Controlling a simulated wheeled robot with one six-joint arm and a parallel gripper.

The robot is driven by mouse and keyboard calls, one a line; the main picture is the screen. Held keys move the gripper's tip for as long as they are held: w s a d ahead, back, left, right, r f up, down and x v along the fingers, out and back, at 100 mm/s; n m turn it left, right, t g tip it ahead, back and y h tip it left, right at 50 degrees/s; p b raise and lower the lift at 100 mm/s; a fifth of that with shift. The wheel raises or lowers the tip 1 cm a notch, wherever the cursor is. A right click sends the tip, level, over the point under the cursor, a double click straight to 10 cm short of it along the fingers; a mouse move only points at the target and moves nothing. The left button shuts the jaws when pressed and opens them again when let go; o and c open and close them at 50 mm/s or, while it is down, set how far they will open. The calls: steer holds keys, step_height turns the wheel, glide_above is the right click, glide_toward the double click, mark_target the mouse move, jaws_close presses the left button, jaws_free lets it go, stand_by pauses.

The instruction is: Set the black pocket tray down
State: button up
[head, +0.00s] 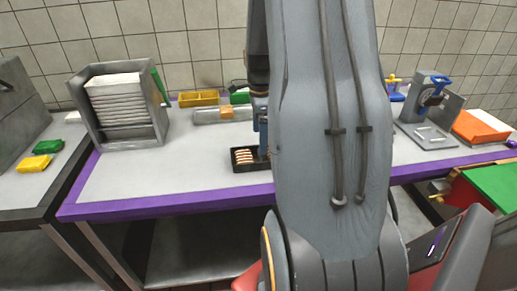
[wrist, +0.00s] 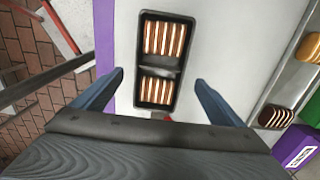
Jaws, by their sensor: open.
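The black pocket tray (wrist: 139,94) lies on the pale table top (wrist: 209,62) near its purple front edge in the wrist view. It has two pockets, each filled with a row of striped cream-and-brown pieces. In the head view the tray (head: 250,168) is on the table just left of my arm, which hides its right part. My gripper (wrist: 161,82) is open in the wrist view, with one blue finger on each side of the tray and a gap to both sides. Its fingertips in the head view are mostly hidden by my arm.
A grey rack of white sheets (head: 117,96) stands at the left of the table. Yellow bins (head: 199,98) and a grey rail (head: 208,116) are at the back. A grey device with a blue handle (head: 428,97) stands right. The table left of the tray is clear.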

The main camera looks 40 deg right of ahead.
steer(key=s+a+r+n, duration=0.1)
steer(key=a+r+n, duration=0.3)
steer(key=a+n, duration=0.8)
steer(key=s+a+f+n, duration=0.1)
steer(key=s+a+n, duration=0.3)
steer(key=a+n, duration=0.2)
steer(key=s+a+f+n+t, duration=0.1)
steer(key=s+a+n, duration=0.3)
steer(key=a, duration=0.6)
steer(key=shift+s+a+n+t+b, duration=0.15)
steer(key=shift+a+n+t+b, duration=0.25)
steer(key=shift+n, duration=0.8)
steer(key=shift+d, duration=0.15)
steer(key=shift+f+b, duration=0.4)
